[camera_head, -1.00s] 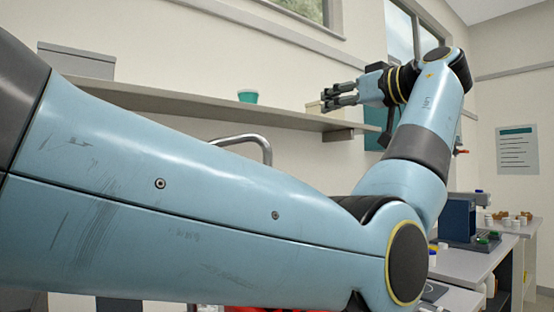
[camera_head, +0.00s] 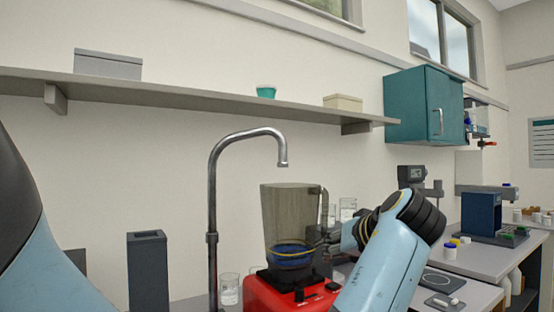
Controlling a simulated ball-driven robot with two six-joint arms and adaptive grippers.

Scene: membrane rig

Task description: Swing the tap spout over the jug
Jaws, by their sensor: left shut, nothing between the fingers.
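The tap (camera_head: 212,215) is a tall grey metal pipe that bends at the top to the right. Its spout end (camera_head: 282,160) points down and appears above the jug's rim in the picture; I cannot tell their depth apart. The jug (camera_head: 288,210) is a smoky, see-through container standing on a red blender base (camera_head: 285,296), with something blue low in it.
A dark grey upright box (camera_head: 148,272) stands left of the tap. Glass beakers (camera_head: 229,288) stand near the tap and behind the jug. A shelf (camera_head: 200,96) runs along the wall above, with a teal cabinet (camera_head: 425,106) at right.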

